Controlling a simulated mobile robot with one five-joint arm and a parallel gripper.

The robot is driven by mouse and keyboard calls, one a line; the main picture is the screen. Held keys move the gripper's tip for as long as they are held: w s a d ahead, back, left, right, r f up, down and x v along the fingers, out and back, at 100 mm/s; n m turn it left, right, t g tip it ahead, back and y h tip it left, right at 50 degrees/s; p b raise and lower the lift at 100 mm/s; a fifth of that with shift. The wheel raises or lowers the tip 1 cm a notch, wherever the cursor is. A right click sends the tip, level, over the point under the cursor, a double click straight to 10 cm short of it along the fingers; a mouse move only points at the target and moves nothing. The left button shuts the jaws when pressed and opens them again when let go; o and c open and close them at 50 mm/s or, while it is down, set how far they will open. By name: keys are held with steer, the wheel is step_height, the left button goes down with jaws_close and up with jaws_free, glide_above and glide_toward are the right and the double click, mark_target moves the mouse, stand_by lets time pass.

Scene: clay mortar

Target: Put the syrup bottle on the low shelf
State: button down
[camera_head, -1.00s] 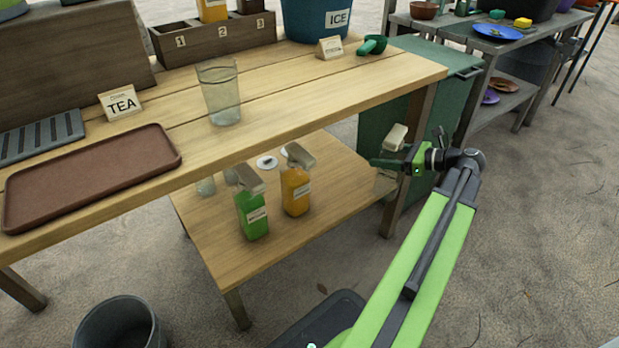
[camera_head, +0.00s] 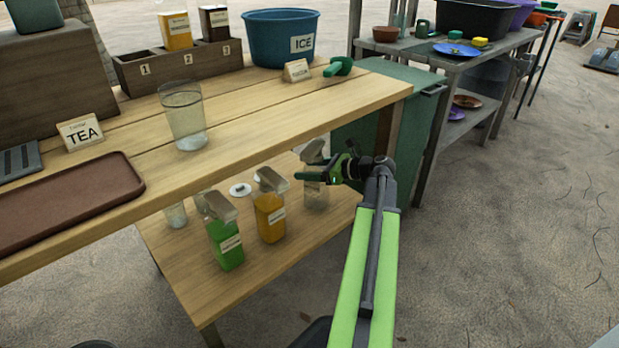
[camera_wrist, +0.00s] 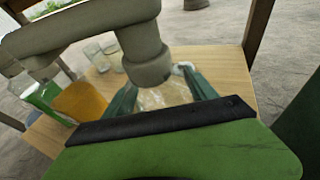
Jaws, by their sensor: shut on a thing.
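A clear bottle with a grey pump-like top (camera_head: 316,196), presumably the syrup bottle, is held upright in my gripper (camera_head: 326,176). In the wrist view, its grey top (camera_wrist: 148,55) and clear body (camera_wrist: 165,96) show between the green fingers (camera_wrist: 162,92). The low shelf (camera_head: 305,235) is under the wooden counter. The bottle is over the shelf's right part; I cannot tell whether its base touches the wood. A green bottle (camera_head: 226,243) and an orange bottle (camera_head: 269,215) stand on the shelf to its left.
The counter's front edge (camera_head: 270,140) overhangs the shelf, and its right leg (camera_head: 386,140) stands behind my gripper. A glass (camera_head: 175,215) and a white disc (camera_head: 240,189) are farther back on the shelf. Bare shelf lies in front of the bottles. A green bin (camera_head: 418,110) stands at right.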

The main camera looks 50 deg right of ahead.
steer(key=shift+f, duration=0.5)
steer(key=shift+c, duration=1.3)
jaws_free()
steer(key=shift+r+p, duration=0.3)
steer(key=shift+p, duration=0.05)
steer(key=p+v, duration=0.3)
steer(key=v, duration=0.9)
